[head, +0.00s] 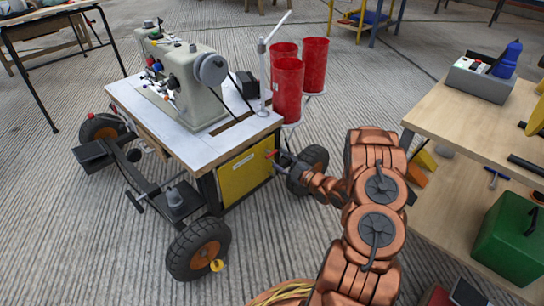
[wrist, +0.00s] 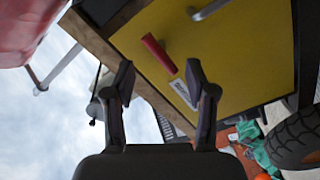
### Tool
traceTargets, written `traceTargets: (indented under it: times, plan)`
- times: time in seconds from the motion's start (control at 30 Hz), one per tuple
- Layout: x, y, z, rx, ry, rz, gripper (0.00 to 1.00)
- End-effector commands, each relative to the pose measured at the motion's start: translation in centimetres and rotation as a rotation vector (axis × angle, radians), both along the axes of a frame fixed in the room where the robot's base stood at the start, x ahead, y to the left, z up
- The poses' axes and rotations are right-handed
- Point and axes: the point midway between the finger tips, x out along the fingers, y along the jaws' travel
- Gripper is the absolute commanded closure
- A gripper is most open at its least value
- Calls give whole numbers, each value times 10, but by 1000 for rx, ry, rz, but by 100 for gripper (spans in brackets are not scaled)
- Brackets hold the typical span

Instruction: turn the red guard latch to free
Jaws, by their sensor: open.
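The red guard latch (wrist: 160,54) is a short red bar on the yellow panel (wrist: 240,60) of the sewing machine cart, near the panel's edge. It lies slanted in the wrist view, beside a small white label (wrist: 183,94). In the head view the latch (head: 270,154) is a small red spot at the panel's upper right. My gripper (wrist: 160,80) is open and empty, its two dark fingers pointing at the panel. The latch shows beyond and between the fingertips, with no contact visible. In the head view my gripper is small and dark beside the cart's right side.
A sewing machine (head: 185,80) stands on the cart's white top (head: 180,140). Red bins (head: 287,90) stand behind it. Black wheels (head: 197,248) stick out from the cart. A wooden workbench (head: 470,120) is at right, with a green box (head: 512,238) below.

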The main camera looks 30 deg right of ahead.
Motion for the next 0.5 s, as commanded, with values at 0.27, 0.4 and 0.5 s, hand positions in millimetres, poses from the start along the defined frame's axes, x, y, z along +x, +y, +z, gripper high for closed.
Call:
traceTargets:
  times: [0.27,0.4,0.5]
  plan:
    - [36,9,-3,-2,2,2,44]
    - [47,12,-2,0,3,2,44]
    - [51,13,-2,0,2,0,44]
